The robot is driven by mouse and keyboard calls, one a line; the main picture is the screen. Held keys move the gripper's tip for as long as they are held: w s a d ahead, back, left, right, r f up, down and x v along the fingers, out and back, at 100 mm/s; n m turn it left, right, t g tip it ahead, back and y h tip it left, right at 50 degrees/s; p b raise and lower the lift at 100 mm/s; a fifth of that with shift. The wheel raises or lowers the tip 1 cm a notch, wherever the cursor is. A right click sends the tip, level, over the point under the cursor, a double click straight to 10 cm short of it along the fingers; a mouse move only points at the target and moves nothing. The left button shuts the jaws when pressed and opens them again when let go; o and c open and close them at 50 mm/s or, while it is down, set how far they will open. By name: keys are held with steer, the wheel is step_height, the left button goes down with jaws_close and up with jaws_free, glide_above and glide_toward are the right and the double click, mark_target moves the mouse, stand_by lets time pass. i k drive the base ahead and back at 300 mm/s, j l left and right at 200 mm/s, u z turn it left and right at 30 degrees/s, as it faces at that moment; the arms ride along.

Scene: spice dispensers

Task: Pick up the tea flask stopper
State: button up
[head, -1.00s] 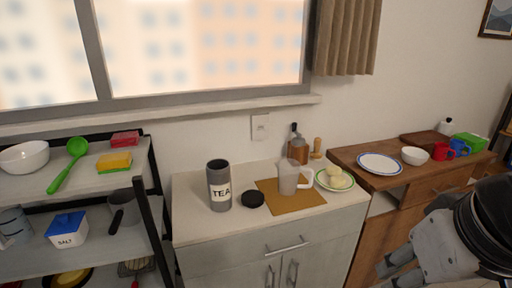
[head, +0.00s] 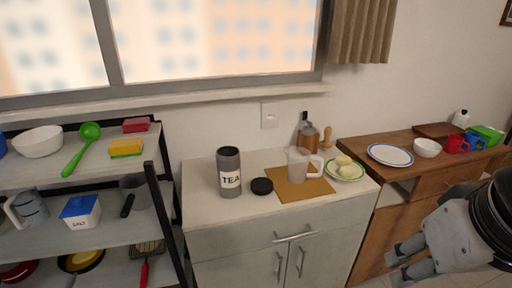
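The tea flask (head: 229,172) is a grey cylinder with a white TEA label, standing upright with its top open on the white counter (head: 208,207). A round black stopper (head: 262,186) lies on the counter just right of the flask, apart from it, near the edge of a tan mat. My gripper (head: 392,268) is at the lower right, in front of the wooden cabinet and well away from the stopper. Its fingers look spread apart with nothing between them.
A clear pitcher (head: 298,165) stands on the tan mat (head: 307,190), with a plate of pale food (head: 345,168) to its right. A shelf rack (head: 160,208) stands left of the counter. The wooden cabinet (head: 369,222) is at right. The counter's front left is clear.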

mark_target(260, 187)
steer(key=i+l+u, duration=0.1)
steer(key=i+l, duration=0.4)
steer(key=i, duration=0.2)
steer(key=i+l, duration=0.55)
steer(key=i, duration=0.15)
steer(key=j+u, duration=0.05)
